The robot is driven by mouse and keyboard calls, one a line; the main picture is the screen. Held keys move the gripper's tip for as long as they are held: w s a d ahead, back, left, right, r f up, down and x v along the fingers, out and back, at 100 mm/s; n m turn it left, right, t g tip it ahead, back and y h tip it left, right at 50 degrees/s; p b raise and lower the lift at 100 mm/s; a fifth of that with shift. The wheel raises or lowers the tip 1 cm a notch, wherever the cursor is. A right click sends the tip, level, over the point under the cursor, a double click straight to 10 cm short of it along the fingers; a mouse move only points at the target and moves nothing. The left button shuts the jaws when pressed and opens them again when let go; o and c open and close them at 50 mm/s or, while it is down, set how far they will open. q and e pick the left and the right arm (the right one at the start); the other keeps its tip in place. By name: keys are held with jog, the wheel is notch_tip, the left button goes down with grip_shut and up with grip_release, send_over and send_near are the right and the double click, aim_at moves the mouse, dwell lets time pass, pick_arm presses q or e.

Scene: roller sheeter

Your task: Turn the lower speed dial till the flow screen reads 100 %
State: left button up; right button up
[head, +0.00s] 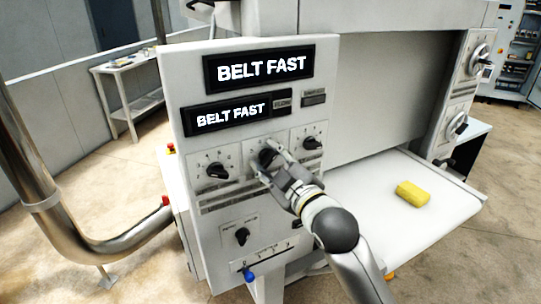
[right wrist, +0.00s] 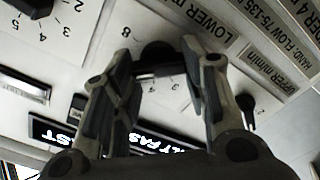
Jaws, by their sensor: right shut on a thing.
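The grey control panel (head: 180,80) carries an upper screen (head: 258,68) and a lower screen (head: 228,114). Both read "BELT FAST"; no percentage shows, and I cannot tell which is the flow screen. My right gripper (head: 263,166) is shut on the middle dial of the row of three, mostly hidden in the head view. In the right wrist view the dial's dark knob (right wrist: 157,56) sits between my gripper's fingers (right wrist: 160,75), near a label starting "LOWER". A left dial (head: 217,170) and a right dial (head: 312,143) flank it. My left gripper is not in view.
Below the row are a small dark selector (head: 242,236) and a blue-knobbed lever (head: 249,275). A yellow block (head: 412,193) lies on the white table (head: 350,215) at right. A metal pipe (head: 120,245) curves at left. A red button (head: 166,201) is at the panel's side.

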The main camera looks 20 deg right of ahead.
jog(key=shift+m+p, duration=0.55)
jog(key=shift+m, duration=0.65)
jog(key=o, duration=1)
jog(key=s+d, duration=0.1)
jog(key=s, duration=0.6)
jog(key=shift+s+d, duration=0.15)
jog(key=shift+d, duration=0.15)
